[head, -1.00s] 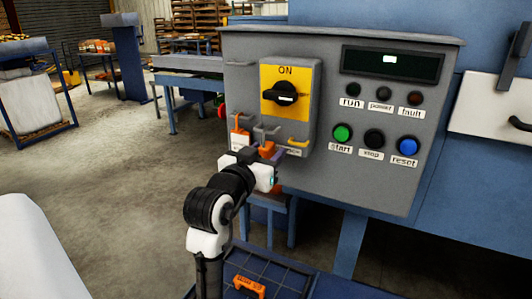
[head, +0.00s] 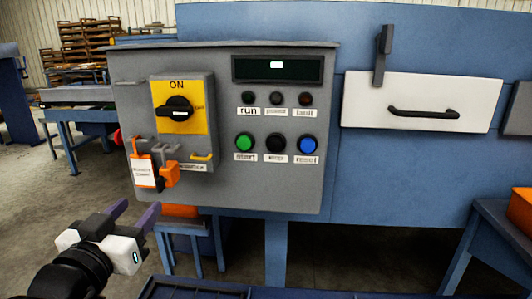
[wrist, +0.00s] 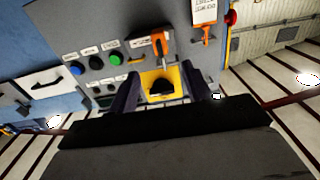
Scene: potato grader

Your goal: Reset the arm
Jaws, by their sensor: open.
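My gripper (head: 134,213) is at the lower left of the head view, with its two purple-grey fingers spread and nothing between them. It is below and in front of the grey control panel (head: 225,190), apart from it. In the wrist view the spread fingers (wrist: 163,92) frame the panel's yellow switch plate. My black and white wrist shows at the lower left of the head view.
The panel carries a black rotary switch (head: 177,108) at ON, an orange padlock (head: 171,176), a white tag (head: 144,172) and several buttons. A white drawer (head: 420,102) is to the right. Blue stands (head: 492,235) rise at right. Open floor lies at left.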

